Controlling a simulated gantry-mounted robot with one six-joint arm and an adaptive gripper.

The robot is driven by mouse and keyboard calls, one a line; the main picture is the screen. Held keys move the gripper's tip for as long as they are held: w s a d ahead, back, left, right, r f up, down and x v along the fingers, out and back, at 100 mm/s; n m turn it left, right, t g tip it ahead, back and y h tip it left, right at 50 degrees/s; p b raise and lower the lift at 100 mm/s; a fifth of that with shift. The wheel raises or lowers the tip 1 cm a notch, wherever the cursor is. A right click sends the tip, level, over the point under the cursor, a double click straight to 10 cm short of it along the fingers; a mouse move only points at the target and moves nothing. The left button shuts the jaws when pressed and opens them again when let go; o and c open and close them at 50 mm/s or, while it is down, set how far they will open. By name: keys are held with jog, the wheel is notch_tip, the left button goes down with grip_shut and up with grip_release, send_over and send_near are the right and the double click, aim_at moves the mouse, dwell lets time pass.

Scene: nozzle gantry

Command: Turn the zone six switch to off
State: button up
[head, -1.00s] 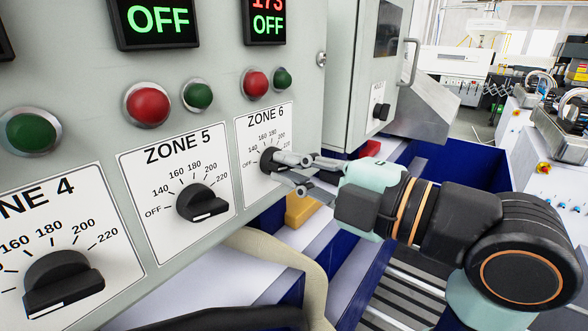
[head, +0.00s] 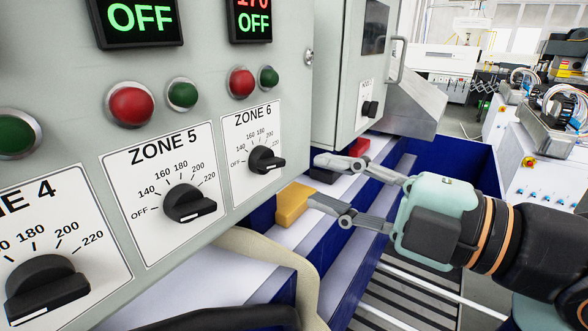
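The zone 6 switch (head: 265,160) is a black rotary knob on a white plate (head: 252,142) marked OFF to 220. Its bar lies roughly level, with one end at the right below the 220 side; I cannot tell its exact setting. The display (head: 250,20) above shows a cut-off red number, apparently 170, over a green OFF. My gripper (head: 317,179) is open and empty to the right of the knob, clear of it, with both fingers spread.
The zone 5 knob (head: 189,203) and zone 4 knob (head: 46,288) are to the left on the panel. Red button (head: 241,83) and green button (head: 268,77) sit above zone 6. A yellow block (head: 293,204) lies beyond the fingers. A second cabinet (head: 340,70) stands behind.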

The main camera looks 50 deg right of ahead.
jog(key=s, duration=0.4)
jog(key=shift+s+d, duration=0.15)
jog(key=shift+s, duration=0.25)
